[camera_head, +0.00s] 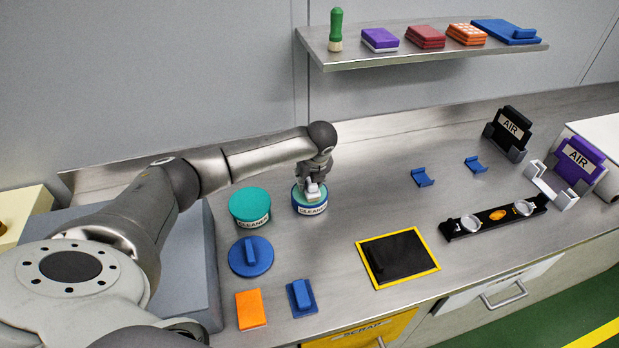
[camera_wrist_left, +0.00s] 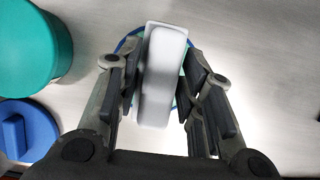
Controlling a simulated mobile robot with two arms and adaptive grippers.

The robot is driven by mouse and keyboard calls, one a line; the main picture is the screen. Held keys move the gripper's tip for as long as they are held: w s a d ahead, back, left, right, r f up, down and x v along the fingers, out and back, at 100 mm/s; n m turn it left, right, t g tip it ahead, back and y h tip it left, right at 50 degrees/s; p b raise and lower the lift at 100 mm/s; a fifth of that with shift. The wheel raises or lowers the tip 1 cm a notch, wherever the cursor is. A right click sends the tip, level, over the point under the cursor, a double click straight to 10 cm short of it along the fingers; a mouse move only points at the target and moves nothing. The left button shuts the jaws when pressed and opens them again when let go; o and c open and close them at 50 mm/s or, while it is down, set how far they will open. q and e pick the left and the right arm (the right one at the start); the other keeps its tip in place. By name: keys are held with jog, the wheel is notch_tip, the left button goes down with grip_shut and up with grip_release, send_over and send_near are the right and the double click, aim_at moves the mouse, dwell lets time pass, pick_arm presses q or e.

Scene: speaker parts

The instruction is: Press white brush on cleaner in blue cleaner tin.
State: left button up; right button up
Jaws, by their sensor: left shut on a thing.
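My left gripper (camera_head: 313,181) is shut on the white brush (camera_head: 313,192), right over the blue cleaner tin (camera_head: 309,208). In the left wrist view the white brush (camera_wrist_left: 162,75) sits between the two fingers of the gripper (camera_wrist_left: 160,85). The blue rim of the tin (camera_wrist_left: 126,43) shows behind the brush, and teal cleaner shows beside it. The brush and gripper hide most of the tin's inside. I cannot tell whether the brush touches the cleaner. My right gripper is not in view.
A teal tin labelled CLEANER (camera_head: 250,207) stands just left of the blue tin. A blue round lid (camera_head: 251,257), an orange block (camera_head: 251,309) and a blue handled block (camera_head: 301,298) lie nearer the front. A yellow-edged black mat (camera_head: 398,257) lies to the right. A shelf (camera_head: 430,52) hangs above.

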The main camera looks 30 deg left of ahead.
pick_arm(q)
jog(key=shift+f, duration=0.45)
dwell(0.3)
dwell(0.6)
jog(key=shift+s+d+f+p, duration=0.1)
jog(key=shift+p, duration=0.2)
dwell(1.3)
notch_tip(320, 180, up, 7)
jog(key=p, duration=0.8)
dwell(0.4)
dwell(0.4)
